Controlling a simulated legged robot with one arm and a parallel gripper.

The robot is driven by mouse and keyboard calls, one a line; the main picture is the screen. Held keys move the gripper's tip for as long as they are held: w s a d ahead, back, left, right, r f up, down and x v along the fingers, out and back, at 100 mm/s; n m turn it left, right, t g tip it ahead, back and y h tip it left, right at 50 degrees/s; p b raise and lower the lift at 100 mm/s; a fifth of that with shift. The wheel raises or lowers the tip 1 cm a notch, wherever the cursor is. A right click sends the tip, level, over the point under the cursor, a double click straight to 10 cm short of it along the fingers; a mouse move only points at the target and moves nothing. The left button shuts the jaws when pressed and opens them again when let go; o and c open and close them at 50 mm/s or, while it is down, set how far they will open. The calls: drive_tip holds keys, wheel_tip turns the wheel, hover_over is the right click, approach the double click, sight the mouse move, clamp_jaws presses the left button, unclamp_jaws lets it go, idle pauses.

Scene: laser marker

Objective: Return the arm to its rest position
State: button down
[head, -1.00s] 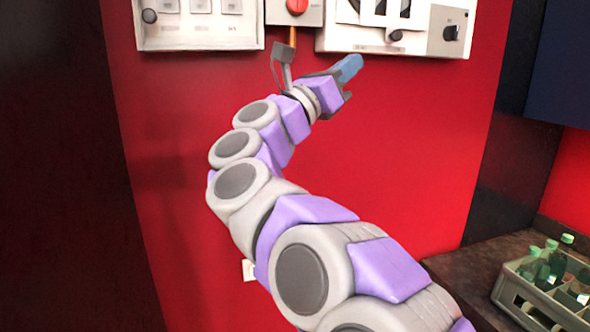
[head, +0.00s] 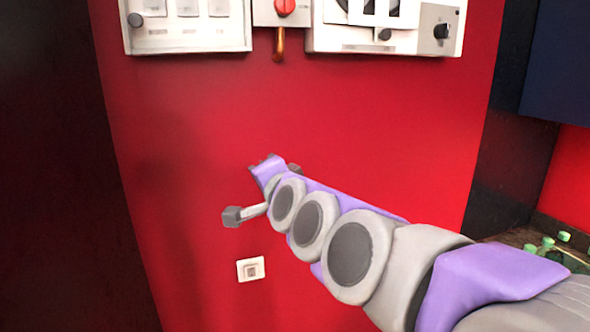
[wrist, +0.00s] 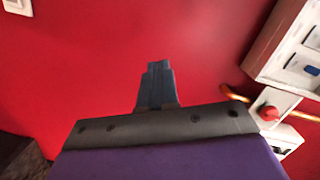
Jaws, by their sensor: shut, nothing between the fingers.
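My gripper shows in the wrist view (wrist: 159,68) as blue-grey fingers closed together, with nothing between them, in front of the red wall. In the head view, my purple and grey arm reaches from the lower right toward the middle of the red wall. The fingers are mostly hidden behind the purple wrist there. The arm is stretched out below the wall panels and apart from them.
A white panel with switches (head: 190,38), a red knob (head: 285,7) over a copper-coloured pipe (head: 279,46) and another white panel (head: 440,30) line the wall top. A wall switch (head: 251,269) sits below my wrist. Green bottles (head: 547,243) stand at right.

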drive_tip(key=s+d+f+n+g+h, duration=0.25)
drive_tip(key=s+d+f+g, duration=0.2)
drive_tip(key=s+f, duration=0.5)
drive_tip(key=s+d+f+n+g+h, duration=0.1)
drive_tip(key=s+d+f+n+g, duration=0.45)
drive_tip(key=f, duration=0.75)
drive_tip(key=s+d+f+g+h, duration=0.1)
drive_tip(key=s+d+f+g, duration=0.1)
drive_tip(key=s, duration=0.6)
drive_tip(key=s+d+f+g+h, duration=0.1)
drive_tip(key=s+d+f+g, duration=0.1)
drive_tip(key=s+d+f, duration=0.2)
drive_tip(key=s+d+f+g+h, duration=0.1)
drive_tip(key=s+d+f+g, duration=0.2)
drive_tip(key=s, duration=0.8)
drive_tip(key=shift+s+d+f, duration=0.15)
drive_tip(key=shift+s+f, duration=0.2)
drive_tip(key=shift+f, duration=0.3)
drive_tip(key=shift+a, duration=0.2)
drive_tip(key=shift+a, duration=0.25)
drive_tip(key=shift+d, duration=0.25)
drive_tip(key=c, duration=1.8)
unclamp_jaws()
drive_tip(key=shift+a, duration=0.1)
